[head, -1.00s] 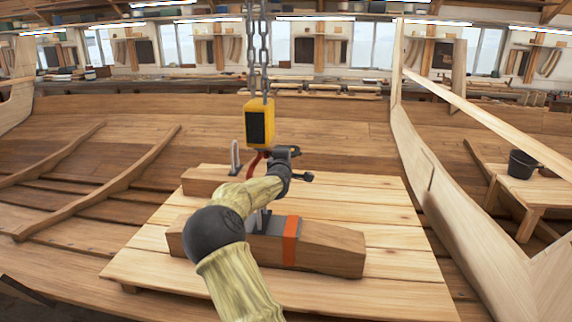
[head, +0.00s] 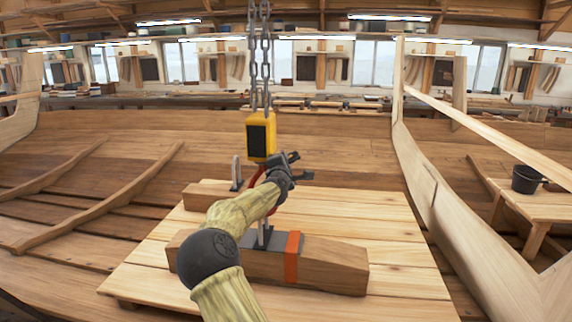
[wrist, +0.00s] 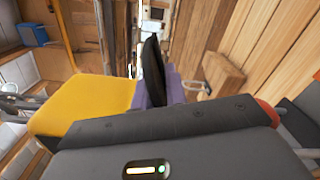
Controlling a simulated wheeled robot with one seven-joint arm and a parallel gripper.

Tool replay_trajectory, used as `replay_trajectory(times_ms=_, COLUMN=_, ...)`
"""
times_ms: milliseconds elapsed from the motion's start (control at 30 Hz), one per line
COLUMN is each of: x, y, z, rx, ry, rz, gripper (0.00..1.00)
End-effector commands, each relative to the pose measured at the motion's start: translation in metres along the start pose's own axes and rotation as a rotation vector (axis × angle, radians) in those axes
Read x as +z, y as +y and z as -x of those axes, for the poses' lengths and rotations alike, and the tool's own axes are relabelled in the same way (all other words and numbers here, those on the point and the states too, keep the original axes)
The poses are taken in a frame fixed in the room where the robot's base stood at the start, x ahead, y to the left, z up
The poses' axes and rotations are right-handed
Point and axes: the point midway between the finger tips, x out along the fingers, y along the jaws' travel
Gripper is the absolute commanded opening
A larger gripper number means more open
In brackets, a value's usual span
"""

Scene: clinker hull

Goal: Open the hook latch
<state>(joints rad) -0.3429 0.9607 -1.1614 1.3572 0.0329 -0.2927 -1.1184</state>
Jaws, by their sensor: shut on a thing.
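A yellow hoist block (head: 260,136) hangs from a chain in the head view, with a red hook (head: 257,178) below it, partly hidden by my arm. My gripper (head: 275,175) is at the hook, just under the block. In the wrist view the yellow block (wrist: 85,104) is close at the left. My gripper is shut on this piece. The exact contact is mostly hidden by the dark gripper body.
A timber beam with an orange strap (head: 292,256) and a grey metal fitting lies on a plank platform (head: 400,255) below. A second timber block with a metal loop (head: 236,172) stands behind. A dark bucket (head: 526,179) stands on a bench at the right.

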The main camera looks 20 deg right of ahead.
Motion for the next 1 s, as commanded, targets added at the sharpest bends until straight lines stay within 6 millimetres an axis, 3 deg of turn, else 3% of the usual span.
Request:
replay_trajectory(times_ms=33, x=-0.001, y=0.006, z=0.000, rx=0.012, ry=0.003, rz=-0.006, gripper=0.18)
replay_trajectory(times_ms=100, x=0.000, y=0.005, z=0.000, rx=0.011, ry=0.003, rz=-0.006, gripper=0.30)
replay_trajectory(times_ms=567, x=-0.002, y=0.000, z=0.009, rx=0.003, ry=0.001, rz=-0.003, gripper=0.30)
replay_trajectory(times_ms=1000, x=-0.003, y=-0.001, z=0.074, rx=0.004, ry=0.003, rz=-0.003, gripper=0.30)
